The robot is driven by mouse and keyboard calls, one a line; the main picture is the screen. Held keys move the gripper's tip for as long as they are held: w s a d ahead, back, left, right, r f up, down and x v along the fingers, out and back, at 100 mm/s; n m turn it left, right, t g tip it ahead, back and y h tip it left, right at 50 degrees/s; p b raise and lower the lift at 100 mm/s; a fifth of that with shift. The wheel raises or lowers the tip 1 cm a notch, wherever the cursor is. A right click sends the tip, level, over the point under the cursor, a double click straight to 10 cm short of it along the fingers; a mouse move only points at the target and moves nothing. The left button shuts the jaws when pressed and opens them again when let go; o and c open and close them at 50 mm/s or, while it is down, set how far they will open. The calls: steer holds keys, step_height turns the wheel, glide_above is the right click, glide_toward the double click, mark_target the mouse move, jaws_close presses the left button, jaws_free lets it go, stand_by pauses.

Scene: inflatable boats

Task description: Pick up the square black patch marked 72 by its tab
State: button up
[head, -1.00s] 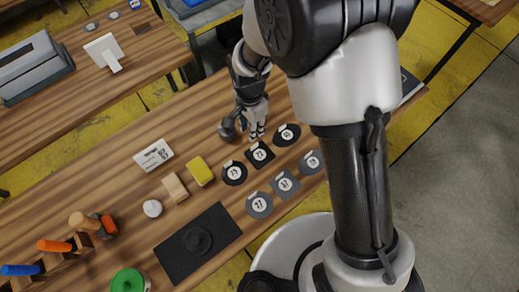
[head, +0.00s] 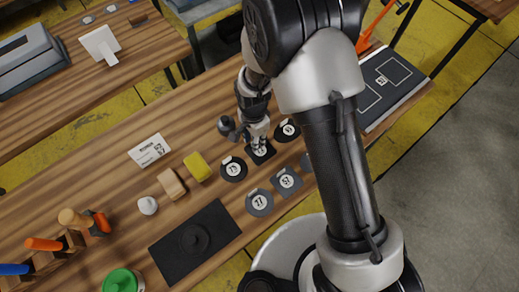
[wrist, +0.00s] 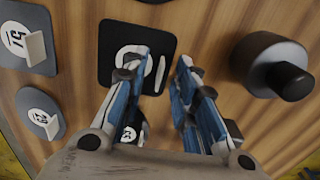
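The square black patch (head: 270,156) lies on the wooden bench in the head view, partly covered by my gripper (head: 258,146). Its white label is mostly hidden there, so I cannot read its number. In the wrist view a square black patch (wrist: 118,40) with a white label lies below my gripper (wrist: 157,70). The left finger covers part of the label. The two fingers are apart, one on each side of the patch's right part.
A round black patch (head: 233,170) and another (head: 287,131) flank it. Grey patches, one round (head: 259,203) and one square (head: 287,181), lie nearer. A dark knobbed weight (wrist: 268,65) stands close to the right finger. A yellow block (head: 197,167) lies left. A black outlined panel (head: 392,75) is at right.

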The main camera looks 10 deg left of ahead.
steer(key=shift+c, duration=0.4)
jaws_close()
steer(key=shift+r, duration=0.15)
